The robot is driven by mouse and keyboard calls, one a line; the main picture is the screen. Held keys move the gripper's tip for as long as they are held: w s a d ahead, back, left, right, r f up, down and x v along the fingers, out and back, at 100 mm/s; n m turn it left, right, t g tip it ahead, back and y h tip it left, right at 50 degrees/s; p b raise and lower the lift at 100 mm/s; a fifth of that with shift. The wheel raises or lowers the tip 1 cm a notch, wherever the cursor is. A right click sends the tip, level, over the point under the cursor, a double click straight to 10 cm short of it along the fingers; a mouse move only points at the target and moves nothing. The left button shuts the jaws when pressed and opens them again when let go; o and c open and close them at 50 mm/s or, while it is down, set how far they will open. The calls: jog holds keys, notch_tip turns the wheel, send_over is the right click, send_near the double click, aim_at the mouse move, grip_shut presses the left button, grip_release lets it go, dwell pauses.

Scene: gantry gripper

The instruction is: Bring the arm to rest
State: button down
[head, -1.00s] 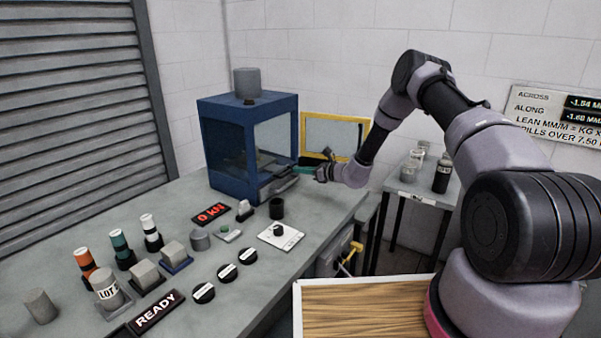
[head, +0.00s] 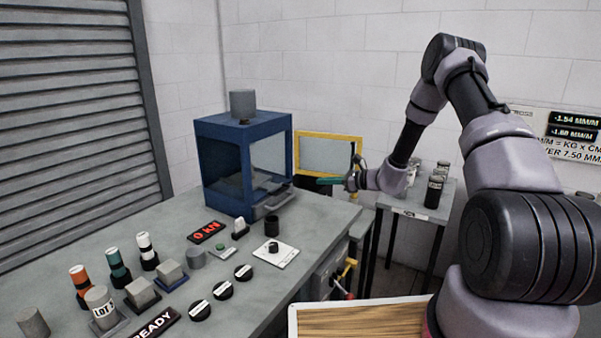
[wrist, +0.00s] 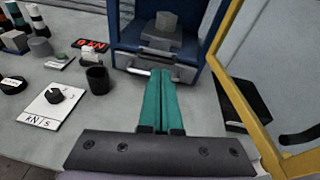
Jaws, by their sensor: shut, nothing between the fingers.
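My gripper (head: 330,181) has green fingers and is to the right of the blue press frame (head: 222,180), above the bench's right edge. In the wrist view its two green fingers (wrist: 162,75) lie side by side, shut and empty. They point toward the press's tray front. A grey block (wrist: 166,24) sits inside the blue frame in the wrist view. My arm rises from the right of the head view and bends down to the gripper.
A yellow-edged door (head: 330,136) stands open beside the press, close to my gripper. The bench holds a black cup (head: 271,225), a white dial plate (head: 276,252) and several knobs, blocks and banded cylinders. A side table (head: 408,208) with jars stands at right.

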jog(key=s+a+r+n+g+h, duration=0.1)
jog(key=s+r+n+g+h, duration=0.15)
jog(key=s+r+n, duration=0.7)
jog(key=s+r+n+g+h, duration=0.1)
jog(key=s+r+n+g, duration=0.15)
jog(key=s+r, duration=0.75)
jog(key=s+d+r+n+t+h, duration=0.2)
jog(key=s+d+r, duration=0.4)
jog(key=s, duration=0.4)
jog(key=s+d+r+n+t+h, duration=0.2)
jog(key=s+d+r+n+h, duration=0.3)
jog(key=s+r, duration=0.4)
jog(key=shift+s+d+r+h, duration=0.25)
jog(key=shift+s+d+h, duration=0.2)
jog(key=shift+s+d, duration=0.2)
